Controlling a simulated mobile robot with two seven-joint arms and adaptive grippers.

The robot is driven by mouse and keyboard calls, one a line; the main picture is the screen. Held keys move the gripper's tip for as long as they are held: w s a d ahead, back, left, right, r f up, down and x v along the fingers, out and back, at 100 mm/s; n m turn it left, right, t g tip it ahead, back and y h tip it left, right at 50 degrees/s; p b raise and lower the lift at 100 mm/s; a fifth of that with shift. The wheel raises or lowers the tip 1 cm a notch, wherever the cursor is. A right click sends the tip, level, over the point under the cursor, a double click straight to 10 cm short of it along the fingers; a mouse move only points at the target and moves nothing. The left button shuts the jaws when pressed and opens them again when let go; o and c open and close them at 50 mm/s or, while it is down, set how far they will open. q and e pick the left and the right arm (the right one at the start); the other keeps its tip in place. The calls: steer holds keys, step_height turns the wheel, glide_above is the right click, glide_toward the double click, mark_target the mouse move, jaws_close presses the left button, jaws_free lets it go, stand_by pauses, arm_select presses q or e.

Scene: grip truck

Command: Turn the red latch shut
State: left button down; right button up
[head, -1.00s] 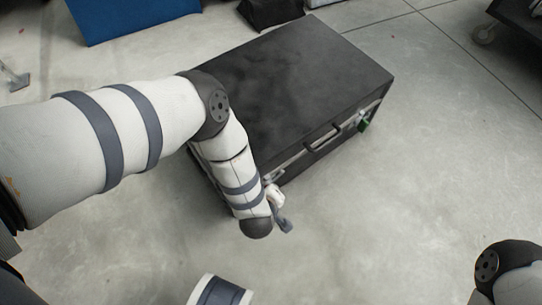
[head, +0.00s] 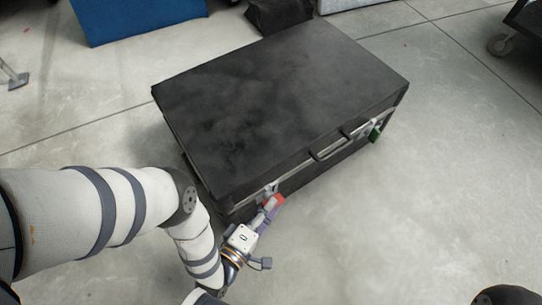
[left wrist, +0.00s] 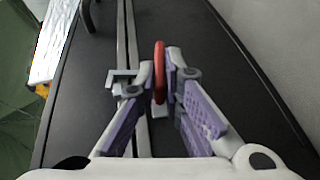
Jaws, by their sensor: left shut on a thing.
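A black case (head: 280,105) stands on the floor with its front side facing me. The red latch (head: 279,199) is on the left part of its front, near the lid seam. My left gripper (head: 268,205) reaches it from below. In the left wrist view the red latch (left wrist: 159,65) stands as a thin upright piece between the fingertips of my left gripper (left wrist: 160,84), which are shut on it. My right gripper is out of view.
A green latch (head: 375,134) hangs at the right of the case front, with a dark handle (head: 328,149) between. A blue box (head: 135,15) and a dark bag (head: 280,14) lie behind.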

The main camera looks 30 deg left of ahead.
arm_select(q)
steer(key=shift+w+f+n+t+b, duration=0.15)
steer(key=shift+n+t+b, duration=0.25)
steer(key=shift+t+b, duration=0.7)
steer(key=c, duration=1.7)
jaws_free()
steer(key=s, duration=0.8)
steer(key=s+a, duration=0.1)
steer(key=s, duration=0.3)
steer(key=shift+a+f, duration=0.1)
